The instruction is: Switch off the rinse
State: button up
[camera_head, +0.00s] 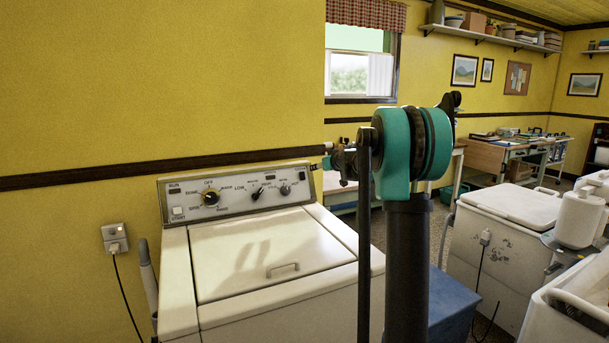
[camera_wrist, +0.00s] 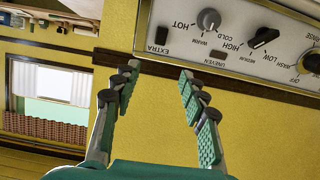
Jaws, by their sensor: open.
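The white washer's control panel (camera_head: 240,192) holds a large dial (camera_head: 210,197) with OFF at its top and two smaller knobs. In the wrist view the panel is upside down. That view shows part of the dial (camera_wrist: 311,63), with RINSE and OFF lettering near it, a dark level knob (camera_wrist: 263,38), a grey temperature knob (camera_wrist: 208,19) and a dark switch (camera_wrist: 162,35) labelled EXTRA. I cannot read the dial's setting. My gripper (camera_wrist: 158,76) is open and empty, its fingertips near the EXTRA end. In the head view it is beside the panel's right end, partly hidden by my arm.
The washer's closed lid (camera_head: 270,255) lies below the panel. A wall outlet (camera_head: 115,238) with a cord is at left. Yellow wall and a window (camera_head: 360,72) are behind.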

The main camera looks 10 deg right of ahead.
aim_at(302, 173)
jog(key=x, duration=1.7)
jog(key=shift+w+f, duration=0.1)
grip_shut()
